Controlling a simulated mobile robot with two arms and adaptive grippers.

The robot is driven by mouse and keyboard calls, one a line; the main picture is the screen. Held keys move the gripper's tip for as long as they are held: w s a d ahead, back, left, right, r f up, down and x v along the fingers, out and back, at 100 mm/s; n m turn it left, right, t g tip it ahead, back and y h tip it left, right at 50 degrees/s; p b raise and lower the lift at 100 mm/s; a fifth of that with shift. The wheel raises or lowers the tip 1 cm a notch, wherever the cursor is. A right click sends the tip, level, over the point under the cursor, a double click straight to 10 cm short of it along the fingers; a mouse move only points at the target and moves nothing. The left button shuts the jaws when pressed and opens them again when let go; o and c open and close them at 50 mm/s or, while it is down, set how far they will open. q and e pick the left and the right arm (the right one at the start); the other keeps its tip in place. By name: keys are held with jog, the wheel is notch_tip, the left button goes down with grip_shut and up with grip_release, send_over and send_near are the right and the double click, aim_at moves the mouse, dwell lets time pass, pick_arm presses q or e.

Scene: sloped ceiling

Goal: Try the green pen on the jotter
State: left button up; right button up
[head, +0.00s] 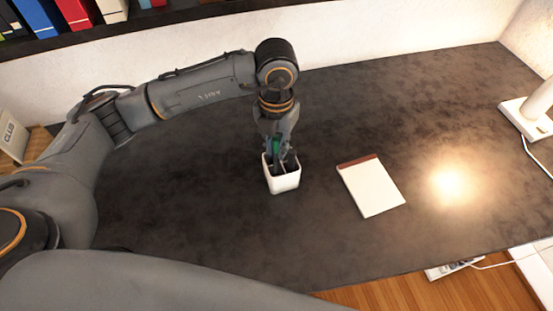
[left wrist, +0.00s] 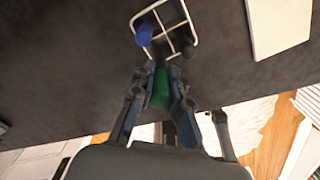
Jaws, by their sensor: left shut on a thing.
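The green pen (head: 275,146) is held upright between the fingers of my left gripper (head: 280,151), just above the white divided pen cup (head: 285,184). In the left wrist view the green pen (left wrist: 160,90) shows between the two fingers, beside the cup's rim (left wrist: 195,33). Whether its lower end is still inside the cup is hidden. The jotter (head: 373,189), a white pad with a dark red top strip, lies flat on the desk to the right of the cup. My right gripper is not in view.
A blue pen (left wrist: 144,36) and a dark pen (left wrist: 188,52) stand in the cup. A white lamp (head: 530,115) stands at the right, with a bright light patch on the dark desk (head: 400,110). Binders (head: 75,12) are on a shelf behind. The desk between cup and jotter is clear.

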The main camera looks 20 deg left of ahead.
aim_at(276, 138)
pick_arm(q)
jog(key=shift+r, duration=1.75)
